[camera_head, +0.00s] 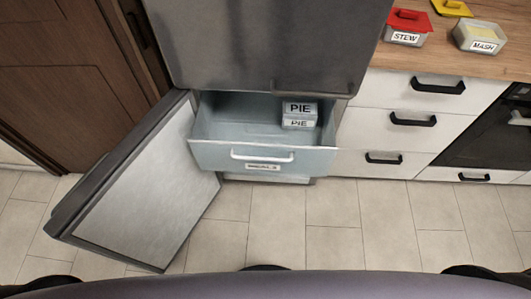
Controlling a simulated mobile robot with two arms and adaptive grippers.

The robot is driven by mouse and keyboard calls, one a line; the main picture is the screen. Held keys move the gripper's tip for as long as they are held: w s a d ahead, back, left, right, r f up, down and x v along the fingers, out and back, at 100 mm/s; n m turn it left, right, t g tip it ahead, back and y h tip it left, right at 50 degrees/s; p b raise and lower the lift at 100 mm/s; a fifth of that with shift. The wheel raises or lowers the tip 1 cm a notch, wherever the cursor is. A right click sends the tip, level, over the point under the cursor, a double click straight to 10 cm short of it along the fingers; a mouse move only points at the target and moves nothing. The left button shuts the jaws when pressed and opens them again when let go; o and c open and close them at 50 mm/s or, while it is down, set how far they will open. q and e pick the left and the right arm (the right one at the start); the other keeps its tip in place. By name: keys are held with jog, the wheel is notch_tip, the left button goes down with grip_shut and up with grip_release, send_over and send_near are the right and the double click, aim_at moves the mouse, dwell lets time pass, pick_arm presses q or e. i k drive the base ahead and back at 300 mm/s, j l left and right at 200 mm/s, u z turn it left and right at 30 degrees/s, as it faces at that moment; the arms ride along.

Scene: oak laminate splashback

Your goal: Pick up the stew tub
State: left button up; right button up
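The stew tub (405,37) is a small clear container labelled STEW, standing on the wooden worktop at the top right. A red lid (408,20) with a raised handle is at its top; I cannot tell whether it is fully seated. Neither my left gripper nor my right gripper shows in the head view.
A mash tub (480,44) stands uncovered right of the stew tub, with a yellow lid (452,7) behind it. The freezer drawer (225,158) is pulled out, holding stacked pie boxes (299,108). The freezer door (150,185) hangs open at left. Floor in front is clear.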

aim_at(389, 35)
jog(key=l+u, duration=0.45)
jog(key=l, duration=1.05)
